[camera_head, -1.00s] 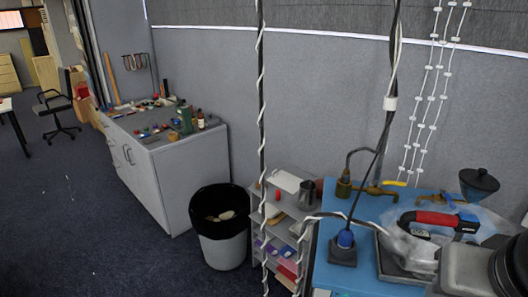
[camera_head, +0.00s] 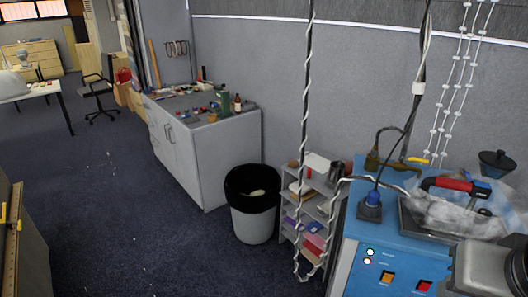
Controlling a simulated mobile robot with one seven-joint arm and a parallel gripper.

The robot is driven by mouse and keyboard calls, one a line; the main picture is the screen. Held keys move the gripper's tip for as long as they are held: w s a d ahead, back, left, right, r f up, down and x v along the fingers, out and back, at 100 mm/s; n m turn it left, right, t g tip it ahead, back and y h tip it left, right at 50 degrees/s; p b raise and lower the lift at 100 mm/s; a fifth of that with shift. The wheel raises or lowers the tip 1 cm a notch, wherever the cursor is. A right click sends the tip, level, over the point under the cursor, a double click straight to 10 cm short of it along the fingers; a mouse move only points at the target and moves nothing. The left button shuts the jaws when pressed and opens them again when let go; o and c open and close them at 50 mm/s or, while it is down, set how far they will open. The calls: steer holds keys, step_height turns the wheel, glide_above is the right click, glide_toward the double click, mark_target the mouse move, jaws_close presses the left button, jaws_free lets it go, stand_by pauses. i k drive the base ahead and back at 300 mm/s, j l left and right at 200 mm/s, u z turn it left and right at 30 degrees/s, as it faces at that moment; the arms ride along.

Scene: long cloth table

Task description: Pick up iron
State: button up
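I cannot pick out an iron for certain in the camera_head view. A device with a red handle and black ends (camera_head: 452,184) sits at the right on top of a blue machine (camera_head: 405,245), partly wrapped in clear plastic; I cannot tell whether it is an iron. A white table (camera_head: 35,92) at the far upper left carries small items and a pale rounded object (camera_head: 12,83), too small to tell.
A grey cabinet (camera_head: 225,160) with bottles and tools stands by the wall. A black-lined bin (camera_head: 253,222) and small shelf (camera_head: 290,229) stand beside it. A cable hangs before them. An office chair (camera_head: 101,92) is behind. Dark carpet (camera_head: 110,200) is open at left.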

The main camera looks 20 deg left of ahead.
mark_target(475, 192)
steer(key=u, duration=4.65)
steer(key=z, duration=4.2)
steer(key=i+l+z, duration=0.1)
steer(key=z, duration=0.2)
steer(key=i+z, duration=0.1)
steer(key=z, duration=0.2)
steer(key=i+l, duration=0.15)
steer(key=i, duration=0.2)
